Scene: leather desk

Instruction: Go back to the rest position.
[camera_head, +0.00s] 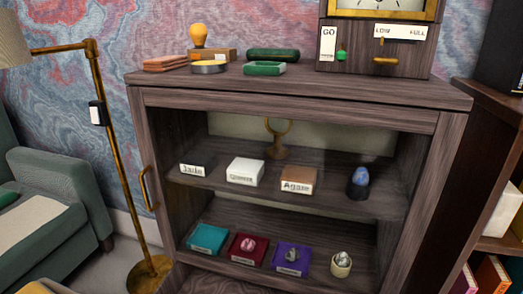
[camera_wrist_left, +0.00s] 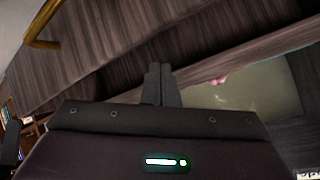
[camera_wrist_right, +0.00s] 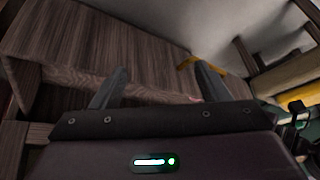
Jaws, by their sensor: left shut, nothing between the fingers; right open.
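My left gripper (camera_wrist_left: 161,85) is shut and empty in the left wrist view, with dark wood panels of the cabinet behind its fingers. My right gripper (camera_wrist_right: 160,82) is open and empty in the right wrist view, its two fingers apart in front of a wood surface. Neither gripper shows in the head view, so their exact distance from the cabinet (camera_head: 300,97) is hard to tell.
The cabinet's shelves hold labelled boxes, such as a white box (camera_head: 245,171), and a blue egg-shaped stone (camera_head: 359,182). A floor lamp (camera_head: 116,165) and a green armchair (camera_head: 60,180) stand left. A bookshelf (camera_head: 490,120) stands right. Small items and a clock box (camera_head: 375,62) sit on top.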

